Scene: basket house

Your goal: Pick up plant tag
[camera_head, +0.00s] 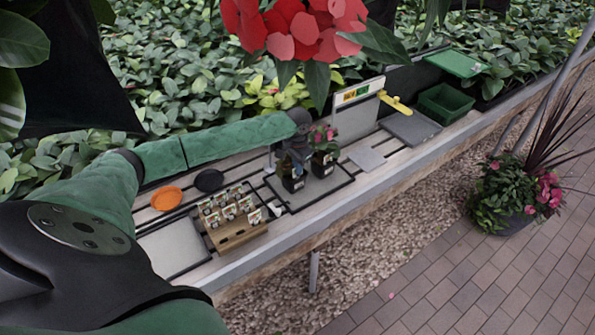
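Several plant tags (228,206) with small pictures stand upright in a wooden rack (238,235) on the bench at the lower middle. My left arm in its green sleeve reaches in from the left across the bench. My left gripper (289,158) points down beside two small potted plants in dark pots, beyond and to the right of the rack. One black pot (293,181) is partly covered by the gripper, and a pot with pink flowers (325,160) is to its right. The fingers are too small and dark to tell whether they hold anything. My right gripper is out of view.
A sign board (357,110), yellow tool (396,104) and green crate (444,103) stand farther right. Red flowers (300,28) hang overhead. A grey sheet (174,247) lies left of the rack.

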